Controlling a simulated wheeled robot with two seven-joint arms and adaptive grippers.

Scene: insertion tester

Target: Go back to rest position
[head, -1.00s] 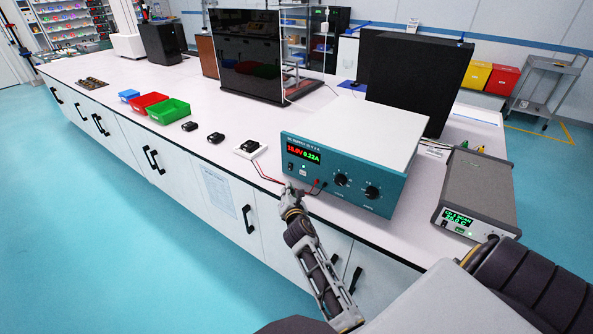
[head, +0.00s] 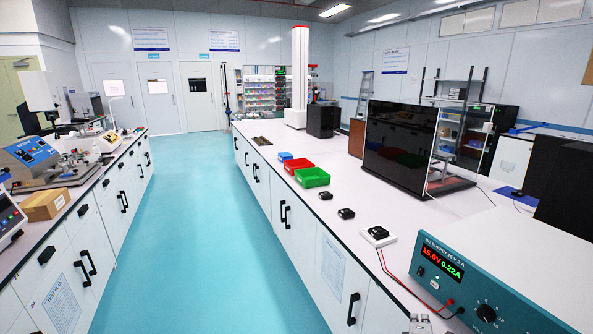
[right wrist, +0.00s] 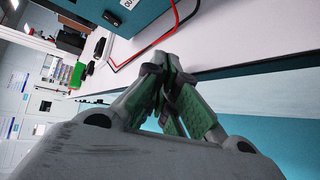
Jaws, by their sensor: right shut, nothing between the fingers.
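My right gripper shows only as a small tip (head: 420,323) at the bottom edge of the head view, by the bench's front edge below the power supply. In the right wrist view its fingers (right wrist: 165,65) are closed together with nothing between them. They point toward the bench edge, close to the teal power supply (right wrist: 130,12) and its red and black leads. In the head view the power supply (head: 505,285) stands at the lower right with its display lit, reading 15.0V and 0.22A. My left gripper is in neither view.
The white bench (head: 345,193) carries a green bin (head: 312,177), a red bin (head: 298,165), small black devices and a dark panel (head: 397,145). A second bench with a cardboard box (head: 46,204) stands left. The blue floor aisle (head: 190,240) between them is clear.

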